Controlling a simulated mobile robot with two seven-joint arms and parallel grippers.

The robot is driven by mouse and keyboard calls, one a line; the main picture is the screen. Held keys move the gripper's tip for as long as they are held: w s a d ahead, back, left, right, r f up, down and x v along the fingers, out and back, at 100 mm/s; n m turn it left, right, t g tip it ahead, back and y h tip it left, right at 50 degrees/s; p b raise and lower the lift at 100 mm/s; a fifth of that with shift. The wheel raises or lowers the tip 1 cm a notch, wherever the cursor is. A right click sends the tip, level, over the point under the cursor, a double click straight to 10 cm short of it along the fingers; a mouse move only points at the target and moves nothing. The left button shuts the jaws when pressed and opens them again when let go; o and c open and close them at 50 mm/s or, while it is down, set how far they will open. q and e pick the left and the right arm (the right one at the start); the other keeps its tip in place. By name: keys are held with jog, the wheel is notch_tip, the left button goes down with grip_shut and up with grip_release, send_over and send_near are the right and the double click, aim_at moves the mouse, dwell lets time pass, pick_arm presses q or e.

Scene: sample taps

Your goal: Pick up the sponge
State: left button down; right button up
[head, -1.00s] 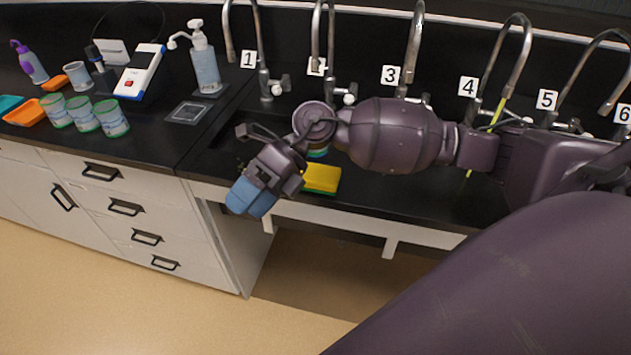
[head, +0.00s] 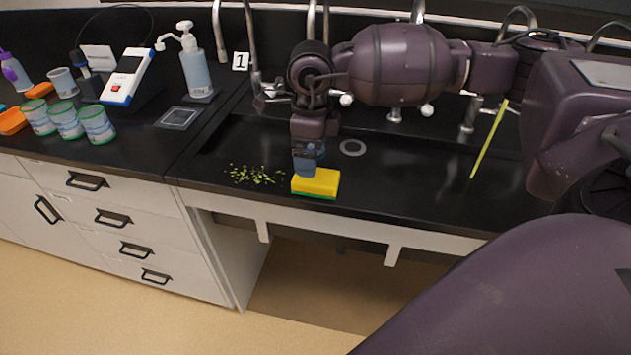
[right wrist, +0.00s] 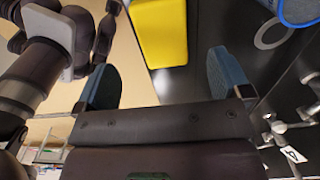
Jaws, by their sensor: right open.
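The sponge (head: 318,183) is yellow on top with a green lower layer, and lies flat at the front edge of the black sink counter. My right gripper (head: 305,164) points down just above and behind it, with blue fingertips overlapping its back left part in the head view. In the right wrist view the right gripper (right wrist: 166,82) is open and empty, its two fingers well apart. The sponge (right wrist: 160,30) shows ahead, roughly between the finger lines and beyond the tips. Whether a finger touches it I cannot tell. My left gripper is not in view.
Green crumbs (head: 254,175) lie left of the sponge. A drain (head: 352,147) is behind it, and a yellow-green stick (head: 489,140) leans at the right. Taps line the back. A pump bottle (head: 195,70) and several jars (head: 66,121) stand on the left counter.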

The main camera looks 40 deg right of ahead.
aim_at(316, 182)
notch_tip(316, 182, down, 7)
jog(key=shift+w+f+b, duration=0.15)
jog(key=shift+b, duration=0.2)
jog(key=c, duration=1)
